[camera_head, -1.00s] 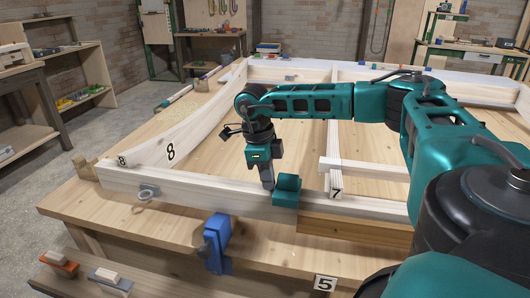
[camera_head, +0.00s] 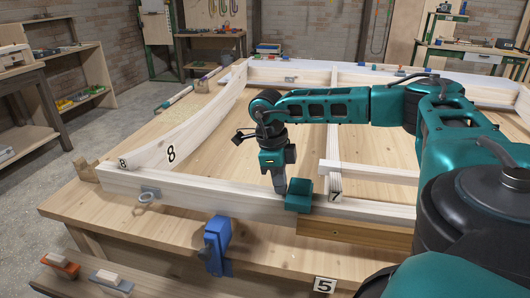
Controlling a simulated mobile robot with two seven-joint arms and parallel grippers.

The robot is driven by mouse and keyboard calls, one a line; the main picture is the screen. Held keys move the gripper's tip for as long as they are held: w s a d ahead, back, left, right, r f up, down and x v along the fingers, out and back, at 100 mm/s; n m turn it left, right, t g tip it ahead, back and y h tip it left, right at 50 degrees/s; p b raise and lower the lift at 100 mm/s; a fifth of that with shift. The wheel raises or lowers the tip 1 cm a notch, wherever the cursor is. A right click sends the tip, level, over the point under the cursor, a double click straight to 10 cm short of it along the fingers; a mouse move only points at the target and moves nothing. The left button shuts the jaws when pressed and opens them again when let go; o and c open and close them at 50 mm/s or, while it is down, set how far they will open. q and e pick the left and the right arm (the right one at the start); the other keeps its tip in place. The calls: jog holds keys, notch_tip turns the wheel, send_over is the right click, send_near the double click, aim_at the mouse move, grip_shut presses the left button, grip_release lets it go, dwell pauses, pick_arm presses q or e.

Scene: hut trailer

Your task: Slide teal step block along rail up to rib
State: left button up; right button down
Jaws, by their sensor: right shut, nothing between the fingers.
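The teal step block (camera_head: 299,195) sits on the front white rail (camera_head: 230,200), just left of the rib marked 7 (camera_head: 335,185). A small gap seems to show between block and rib, but I cannot tell its exact size. My right gripper (camera_head: 280,189) points down at the rail, shut and empty, at the left side of the block. Its fingertips look to be against the block or very close to it. My left gripper is not in view.
A blue clamp (camera_head: 217,243) grips the table's front edge. A curved rib marked 8 (camera_head: 185,140) stands at left. A brown timber (camera_head: 355,231) lies along the front, right of the block.

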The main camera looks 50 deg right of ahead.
aim_at(293, 180)
jog(key=shift+s+d, duration=0.2)
jog(key=shift+s, duration=0.15)
jog(key=shift+s, duration=0.1)
jog(key=shift+s+d+p, duration=0.2)
jog(key=shift+s+d, duration=0.15)
jog(key=shift+s, duration=0.25)
jog(key=shift+s+d+p, duration=0.2)
jog(key=shift+s+d, duration=0.1)
jog(key=shift+s, duration=0.25)
jog(key=shift+w+a, duration=0.1)
jog(key=shift+w, duration=0.05)
jog(key=shift+w+a, duration=0.4)
jog(key=shift+w, duration=0.4)
jog(key=shift+w+a+r+p, duration=0.2)
jog(key=shift+w+r+p, duration=0.25)
jog(key=shift+r+p, duration=0.35)
jog(key=shift+w+a+r+p, duration=0.25)
jog(key=shift+w+r+p, duration=0.15)
jog(key=shift+r+p, duration=0.4)
jog(key=shift+w+a+r+p, duration=0.2)
jog(key=shift+w+r+p, duration=0.25)
jog(key=shift+r+p, duration=0.35)
jog(key=shift+r, duration=0.1)
